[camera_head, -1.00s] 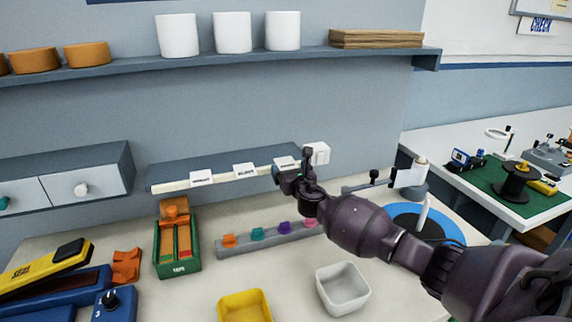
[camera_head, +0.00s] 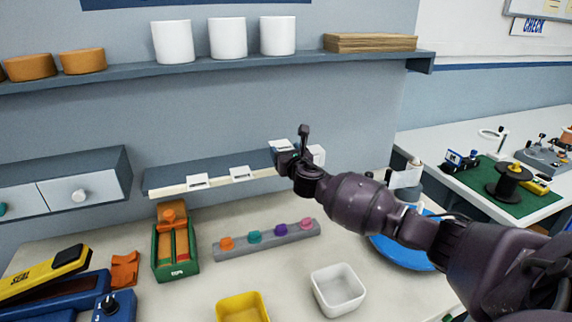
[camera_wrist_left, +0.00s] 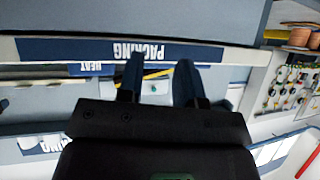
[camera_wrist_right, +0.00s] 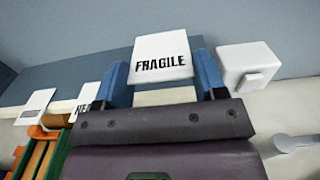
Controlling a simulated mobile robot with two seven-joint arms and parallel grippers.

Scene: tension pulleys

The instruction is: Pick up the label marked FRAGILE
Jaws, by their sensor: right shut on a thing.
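The white FRAGILE label (camera_wrist_right: 160,55) is between the blue fingers of my right gripper (camera_wrist_right: 164,82) in the right wrist view, its black lettering facing the camera. In the head view the label (camera_head: 281,146) shows pale at the tip of my right gripper (camera_head: 283,152), at or just above the right end of the small grey ledge (camera_head: 215,175). My right gripper is shut on it. My left gripper (camera_wrist_left: 157,80) shows only in the left wrist view, its fingers apart with nothing seen between them.
Two other white labels (camera_head: 198,181) (camera_head: 242,174) stay on the ledge's front edge. A white switch box (camera_wrist_right: 248,65) is on the wall close right of the label. Below are a peg rail (camera_head: 265,240), a green tape box (camera_head: 176,250) and a white bin (camera_head: 338,289).

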